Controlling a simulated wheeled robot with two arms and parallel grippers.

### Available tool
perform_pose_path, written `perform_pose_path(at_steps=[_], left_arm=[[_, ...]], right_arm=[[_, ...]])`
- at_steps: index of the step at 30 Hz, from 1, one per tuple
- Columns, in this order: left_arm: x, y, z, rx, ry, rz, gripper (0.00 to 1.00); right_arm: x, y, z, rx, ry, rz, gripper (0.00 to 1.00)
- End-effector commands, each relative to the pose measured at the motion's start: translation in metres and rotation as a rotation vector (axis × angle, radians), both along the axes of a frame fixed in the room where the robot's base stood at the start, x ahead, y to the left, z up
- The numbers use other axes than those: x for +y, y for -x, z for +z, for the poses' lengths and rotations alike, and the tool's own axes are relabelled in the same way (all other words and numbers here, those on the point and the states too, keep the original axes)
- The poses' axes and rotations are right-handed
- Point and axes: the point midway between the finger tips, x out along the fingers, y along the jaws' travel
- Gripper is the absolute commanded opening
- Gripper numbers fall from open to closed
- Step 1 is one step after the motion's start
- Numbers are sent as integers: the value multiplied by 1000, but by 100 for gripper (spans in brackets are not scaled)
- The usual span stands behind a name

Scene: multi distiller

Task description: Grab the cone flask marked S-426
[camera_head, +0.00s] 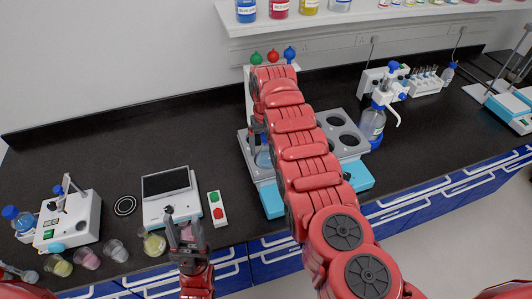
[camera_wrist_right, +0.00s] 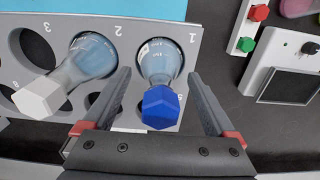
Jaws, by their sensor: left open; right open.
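In the right wrist view, a clear flask with a blue stopper (camera_wrist_right: 162,108) sits in hole 1 of the grey rack (camera_wrist_right: 195,40). A second flask with a white stopper (camera_wrist_right: 38,98) leans in the picture from hole 2. Marks on both flasks are too small to read, so I cannot tell which is S-426. My right gripper (camera_wrist_right: 158,75) is open, with one finger on each side of the blue-stoppered flask. In the head view the rack (camera_head: 246,146) is partly hidden by my right arm. My left gripper (camera_head: 183,232) is open and empty near the counter's front edge.
A device with a dark screen (camera_head: 167,186) and a red-green button box (camera_head: 217,208) stand left of the rack. Several small beakers (camera_head: 117,250) line the front left. A pump bottle (camera_head: 372,124) stands right of the rack. A bottle shelf (camera_head: 350,17) hangs behind.

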Motion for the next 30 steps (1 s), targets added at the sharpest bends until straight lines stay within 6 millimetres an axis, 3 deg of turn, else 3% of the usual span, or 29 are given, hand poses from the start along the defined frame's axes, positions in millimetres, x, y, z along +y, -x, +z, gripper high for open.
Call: perform_pose_path(at_steps=[7, 22, 30], left_arm=[[0, 0, 0, 0, 0, 0, 50], [0, 0, 0, 0, 0, 0, 50], [0, 0, 0, 0, 0, 0, 50]], right_arm=[[0, 0, -2, 0, 0, 0, 89], [0, 0, -2, -1, 0, 0, 0], [0, 0, -1, -1, 0, 0, 0]])
